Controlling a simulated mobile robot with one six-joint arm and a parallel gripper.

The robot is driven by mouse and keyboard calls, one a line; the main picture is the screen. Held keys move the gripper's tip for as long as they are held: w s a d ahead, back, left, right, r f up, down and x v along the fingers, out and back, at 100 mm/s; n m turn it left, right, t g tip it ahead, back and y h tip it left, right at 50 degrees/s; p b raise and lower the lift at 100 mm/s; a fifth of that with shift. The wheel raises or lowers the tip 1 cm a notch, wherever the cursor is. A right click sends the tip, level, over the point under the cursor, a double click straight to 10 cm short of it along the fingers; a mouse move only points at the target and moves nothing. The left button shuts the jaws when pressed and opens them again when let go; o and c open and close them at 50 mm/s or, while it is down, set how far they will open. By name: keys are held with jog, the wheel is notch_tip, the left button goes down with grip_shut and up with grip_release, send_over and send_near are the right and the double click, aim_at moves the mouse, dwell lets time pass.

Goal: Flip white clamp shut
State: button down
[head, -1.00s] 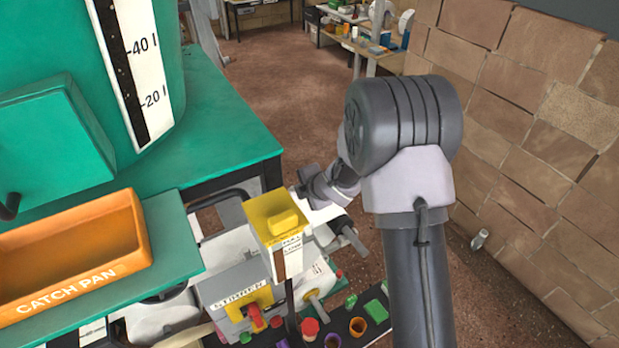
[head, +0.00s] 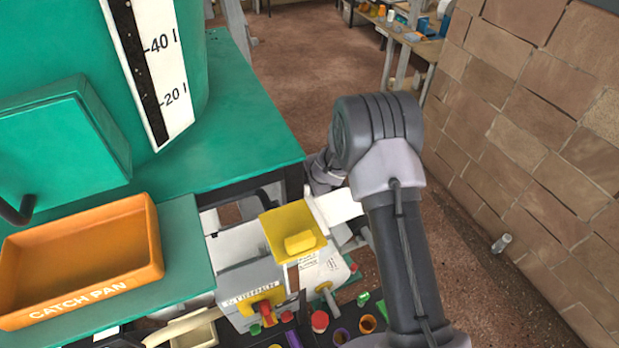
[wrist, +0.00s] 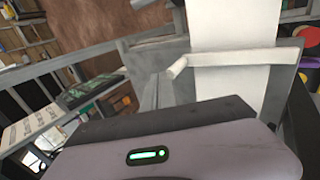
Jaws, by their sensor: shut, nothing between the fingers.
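A white bar with a rounded end (wrist: 235,58) crosses a white panel (wrist: 232,28) in the wrist view; it looks like the white clamp, though I cannot tell how far it is closed. In the head view a white flat piece (head: 338,206) sticks out right of the yellow-topped machine (head: 290,232). My gripper (wrist: 165,110) is shut and empty, just short of the white bar in the wrist view. Its fingertips are hard to make out, and I cannot tell whether it touches the bar. In the head view my arm hides most of it.
An orange catch pan (head: 158,262) sits on a green shelf (head: 190,235) at left, below a green tank (head: 70,40). A brick wall (head: 530,120) bounds the right. Several coloured cups and plugs (head: 320,321) lie below the machine. Open floor (head: 285,75) lies behind.

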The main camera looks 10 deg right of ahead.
jog(key=shift+x, duration=1.35)
jog(key=shift+s, duration=0.1)
